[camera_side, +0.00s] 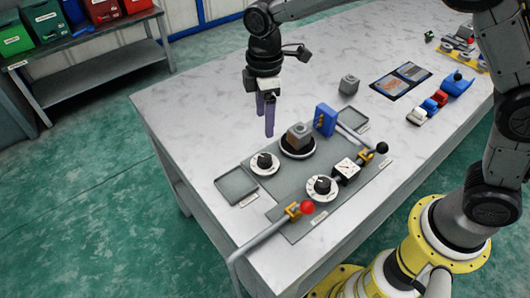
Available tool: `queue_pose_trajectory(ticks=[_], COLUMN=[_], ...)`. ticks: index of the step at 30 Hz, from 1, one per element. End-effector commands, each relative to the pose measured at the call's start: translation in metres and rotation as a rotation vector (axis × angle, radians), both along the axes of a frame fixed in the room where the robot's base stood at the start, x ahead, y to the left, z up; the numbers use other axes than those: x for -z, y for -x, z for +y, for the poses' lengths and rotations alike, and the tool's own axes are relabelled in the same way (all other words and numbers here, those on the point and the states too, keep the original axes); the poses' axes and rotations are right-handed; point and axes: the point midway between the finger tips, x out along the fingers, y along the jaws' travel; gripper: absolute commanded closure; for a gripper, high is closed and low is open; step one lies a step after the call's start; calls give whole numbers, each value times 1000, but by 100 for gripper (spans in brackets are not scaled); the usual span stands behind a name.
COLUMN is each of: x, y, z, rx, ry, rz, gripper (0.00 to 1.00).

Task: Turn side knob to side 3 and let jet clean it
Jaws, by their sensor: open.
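A black knob (264,161) on a round white dial stands at the left of the grey panel. A second black knob (322,186) on a white dial is nearer the panel's front; labels are too small to tell which is the side knob. A grey-brown block (299,131) sits on a round dark turntable (299,152) with a light rim. A blue upright block (325,119), possibly the jet, stands just behind it. My gripper (265,124) points down with purple fingers, apart from and above the area behind the left knob. It is open and empty.
A red-balled lever (308,207) and black-balled lever (381,147) flank a white gauge (346,168). Shallow trays (236,185) lie at the panel's sides. The table's left part is clear.

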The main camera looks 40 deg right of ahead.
Motion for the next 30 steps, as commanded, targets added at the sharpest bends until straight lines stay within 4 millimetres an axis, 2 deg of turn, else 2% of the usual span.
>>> queue_pose_trajectory(ticks=[12, 18, 24, 30], x=[78, 111, 127, 130], y=[1, 1, 0, 0], z=[0, 0, 0, 0], rx=[3, 3, 3, 4], ry=[2, 2, 1, 0], rz=[5, 4, 1, 0], gripper=[26, 26, 26, 26])
